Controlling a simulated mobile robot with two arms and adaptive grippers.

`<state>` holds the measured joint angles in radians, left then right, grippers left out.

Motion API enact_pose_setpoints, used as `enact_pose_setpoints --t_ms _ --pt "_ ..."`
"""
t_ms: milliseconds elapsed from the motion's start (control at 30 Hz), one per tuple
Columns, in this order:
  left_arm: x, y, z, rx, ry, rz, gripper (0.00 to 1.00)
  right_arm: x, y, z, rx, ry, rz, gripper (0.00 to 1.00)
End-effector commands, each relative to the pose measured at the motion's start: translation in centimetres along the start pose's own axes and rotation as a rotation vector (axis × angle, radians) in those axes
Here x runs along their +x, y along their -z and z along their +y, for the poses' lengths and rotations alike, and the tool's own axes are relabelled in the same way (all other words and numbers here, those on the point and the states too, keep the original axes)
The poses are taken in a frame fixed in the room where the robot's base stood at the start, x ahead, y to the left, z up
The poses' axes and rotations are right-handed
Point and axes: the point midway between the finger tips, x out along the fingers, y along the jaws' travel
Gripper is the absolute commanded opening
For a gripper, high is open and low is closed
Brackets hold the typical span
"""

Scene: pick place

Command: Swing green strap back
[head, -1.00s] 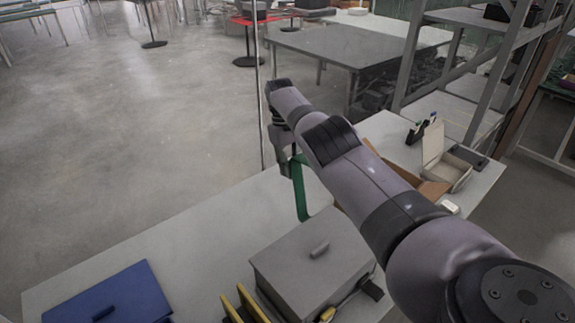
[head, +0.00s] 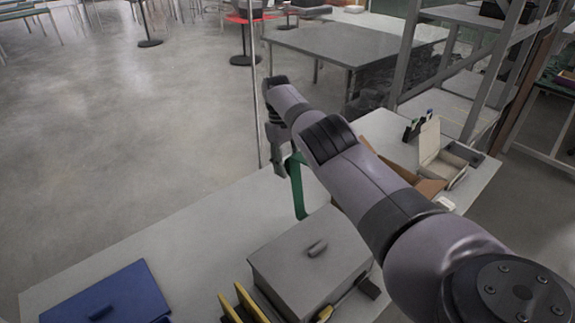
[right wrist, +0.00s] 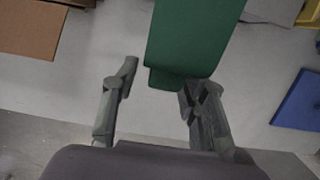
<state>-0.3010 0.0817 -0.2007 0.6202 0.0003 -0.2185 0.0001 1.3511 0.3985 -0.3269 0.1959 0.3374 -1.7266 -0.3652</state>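The green strap (head: 298,186) stands up as a narrow band beside the far side of the grey lidded box, above the white table. In the right wrist view the strap (right wrist: 195,38) is a broad green panel. My right gripper (head: 281,160) is at the strap's upper left, partly hidden by my own arm. In the right wrist view its two fingers (right wrist: 158,84) are wide apart. The strap's lower edge is close to the right-hand finger; I cannot tell if they touch. My left gripper is not in view.
The grey box (head: 312,262) has a handle on its lid. A blue lid (head: 108,297) and yellow pieces (head: 243,303) lie to its left. An open beige box (head: 442,160) and a brown carton (head: 430,188) stand right of my arm.

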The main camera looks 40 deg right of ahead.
Motion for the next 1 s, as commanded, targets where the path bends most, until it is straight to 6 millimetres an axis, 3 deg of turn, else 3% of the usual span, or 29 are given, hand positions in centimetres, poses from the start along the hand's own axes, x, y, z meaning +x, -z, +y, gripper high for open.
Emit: enact_pose_setpoints --t_ms 167,400,600,1000 --pt "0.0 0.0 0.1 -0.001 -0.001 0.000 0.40 -1.6 -0.3 0.1 -0.001 -0.002 0.003 0.40" --pt "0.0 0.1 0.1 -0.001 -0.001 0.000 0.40 -6.4 -1.2 0.0 0.001 -0.001 0.004 0.40" --pt "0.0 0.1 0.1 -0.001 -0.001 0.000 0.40 -8.9 -1.7 0.0 0.000 0.000 0.000 0.40" --pt "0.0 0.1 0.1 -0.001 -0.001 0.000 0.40 -9.4 -1.9 0.0 0.000 -0.001 -0.001 0.40"
